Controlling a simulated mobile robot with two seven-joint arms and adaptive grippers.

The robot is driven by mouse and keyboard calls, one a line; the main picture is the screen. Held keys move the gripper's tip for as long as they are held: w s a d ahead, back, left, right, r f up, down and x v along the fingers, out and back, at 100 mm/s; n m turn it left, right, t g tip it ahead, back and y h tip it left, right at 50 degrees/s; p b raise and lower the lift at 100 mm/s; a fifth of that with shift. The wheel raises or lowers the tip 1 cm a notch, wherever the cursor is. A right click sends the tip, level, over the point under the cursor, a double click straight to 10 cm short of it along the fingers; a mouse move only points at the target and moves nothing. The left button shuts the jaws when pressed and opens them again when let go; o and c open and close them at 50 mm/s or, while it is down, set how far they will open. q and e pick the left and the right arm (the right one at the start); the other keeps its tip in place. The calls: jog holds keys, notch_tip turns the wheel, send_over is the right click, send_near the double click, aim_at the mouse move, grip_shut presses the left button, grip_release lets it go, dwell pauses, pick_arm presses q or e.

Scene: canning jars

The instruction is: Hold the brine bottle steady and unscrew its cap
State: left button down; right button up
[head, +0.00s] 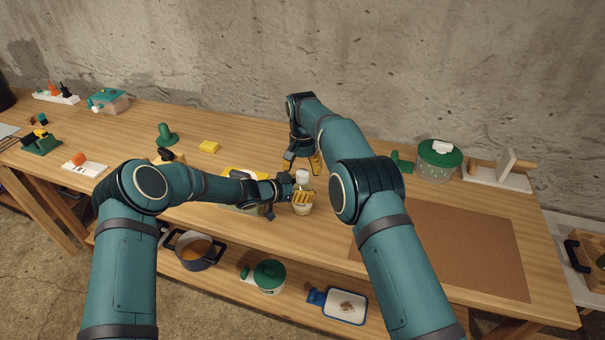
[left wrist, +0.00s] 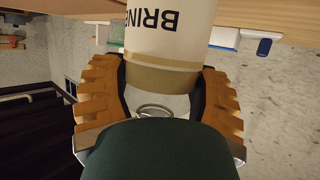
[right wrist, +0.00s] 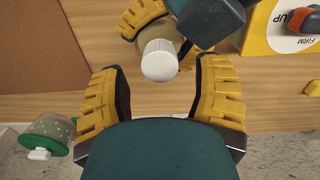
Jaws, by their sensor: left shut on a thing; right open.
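The brine bottle (head: 303,209) stands on the wooden table, pale with a white cap (head: 302,176). Its upside-down "BRIN" lettering shows in the left wrist view (left wrist: 168,38). My left gripper (head: 302,196) is shut around the bottle's body, one finger on each side. My right gripper (head: 303,166) is open and close to the cap from behind and above. In the right wrist view the ribbed cap (right wrist: 160,60) sits just beyond and between the open fingertips (right wrist: 161,75), with gaps on both sides. Much of the bottle is hidden by my left fingers.
A yellow board with a dial, marked "FIRM" and "UP" (right wrist: 268,38), lies beside the bottle, partly under my left arm. A brown mat (head: 470,250) and a green-lidded jar (head: 438,160) are at the right. A yellow block (head: 209,147) lies behind, left.

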aim_at(303, 173)
jog(key=shift+o, duration=0.3)
jog(key=shift+r, duration=0.8)
jog(key=m, duration=0.1)
jog(key=r+m, duration=0.1)
jog(key=shift+d+r+m, duration=0.15)
jog(key=shift+r+m, duration=0.05)
jog(key=shift+m, duration=0.1)
jog(key=r+m, duration=0.1)
jog(key=m, duration=0.1)
jog(key=shift+r+m, duration=0.3)
jog(key=shift+r, duration=0.05)
jog(key=shift+f, duration=3.9)
grip_shut()
